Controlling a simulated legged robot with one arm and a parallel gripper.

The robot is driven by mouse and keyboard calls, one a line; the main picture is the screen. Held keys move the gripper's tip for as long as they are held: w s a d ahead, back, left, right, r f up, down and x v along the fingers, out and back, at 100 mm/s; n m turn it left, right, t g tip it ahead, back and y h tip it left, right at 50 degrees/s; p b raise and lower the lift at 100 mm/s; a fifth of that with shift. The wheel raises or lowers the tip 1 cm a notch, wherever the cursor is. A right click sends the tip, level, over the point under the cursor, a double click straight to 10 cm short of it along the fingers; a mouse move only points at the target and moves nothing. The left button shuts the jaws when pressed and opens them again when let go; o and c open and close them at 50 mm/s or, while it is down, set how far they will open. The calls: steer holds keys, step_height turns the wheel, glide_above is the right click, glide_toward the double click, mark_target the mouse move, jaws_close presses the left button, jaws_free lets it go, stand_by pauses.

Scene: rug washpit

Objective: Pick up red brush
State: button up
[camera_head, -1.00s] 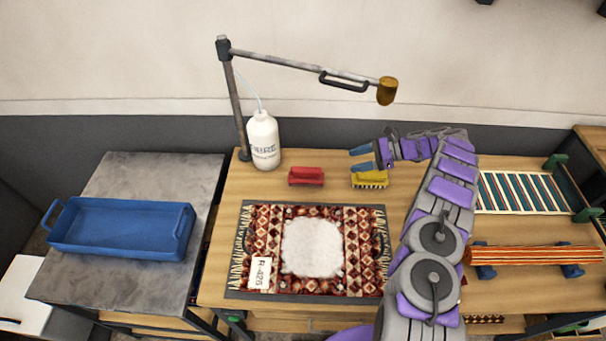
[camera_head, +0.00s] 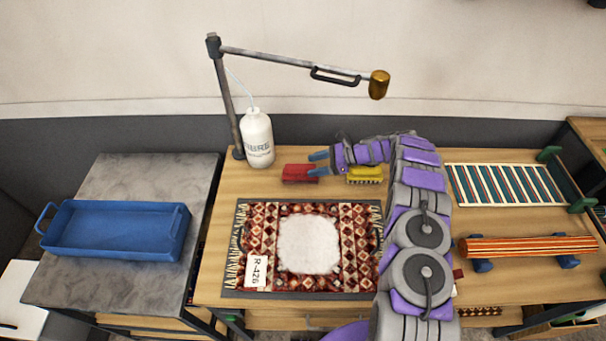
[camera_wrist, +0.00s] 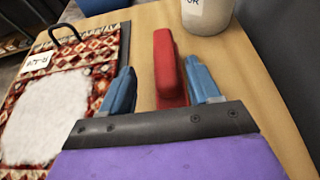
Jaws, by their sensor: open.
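The red brush (camera_head: 299,173) lies on the wooden table behind the patterned rug, between the white bottle and the yellow brush. In the wrist view the red brush (camera_wrist: 167,68) lies ahead, between the two blue fingers, its near end hidden behind the gripper's edge. My gripper (camera_head: 318,162) is open at the right end of the red brush. In the wrist view the fingers of my gripper (camera_wrist: 160,82) stand apart on either side of the brush, with a gap visible on both sides.
A yellow brush (camera_head: 364,175) lies right under my wrist. The white bottle (camera_head: 257,140) stands left of the red brush, beneath a lamp-like arm (camera_head: 290,62). The rug (camera_head: 262,222) lies in front. A blue tray (camera_head: 120,229) sits on the left table.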

mark_target(304, 165)
steer(key=x, duration=0.6)
steer(key=shift+w+a+r, duration=0.1)
steer(key=shift+w, duration=0.3)
steer(key=shift+d, duration=0.35)
steer(key=shift+c, duration=0.8)
steer(key=shift+a, duration=0.35)
steer(key=c, duration=0.7)
steer(key=shift+c, duration=1.4)
steer(key=shift+d, duration=0.2)
steer(key=shift+r, duration=0.1)
